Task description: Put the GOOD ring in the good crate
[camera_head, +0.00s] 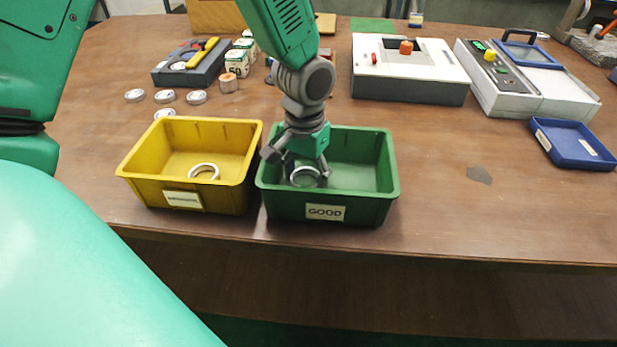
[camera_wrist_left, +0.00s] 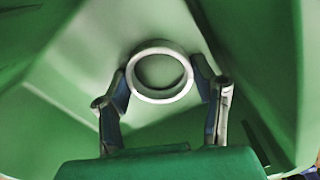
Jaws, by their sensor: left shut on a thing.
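The green crate (camera_head: 388,187) has a white label reading GOOD on its front wall. My left gripper (camera_head: 297,160) reaches down into its left part. It is shut on a pale metal ring (camera_head: 305,168), held inside the crate below the rim. In the left wrist view the ring (camera_wrist_left: 160,97) lies between the two fingers of my gripper (camera_wrist_left: 162,88), with the green crate floor behind it. I cannot tell whether the ring touches the floor. My right gripper is not in view.
A yellow crate (camera_head: 140,186) with another ring (camera_head: 204,167) inside stands close on the left. Several rings (camera_head: 165,96) lie at the back left. A white device (camera_head: 408,72), a second device (camera_head: 520,85) and a blue tray (camera_head: 572,143) stand right. Table right of the green crate is mostly clear.

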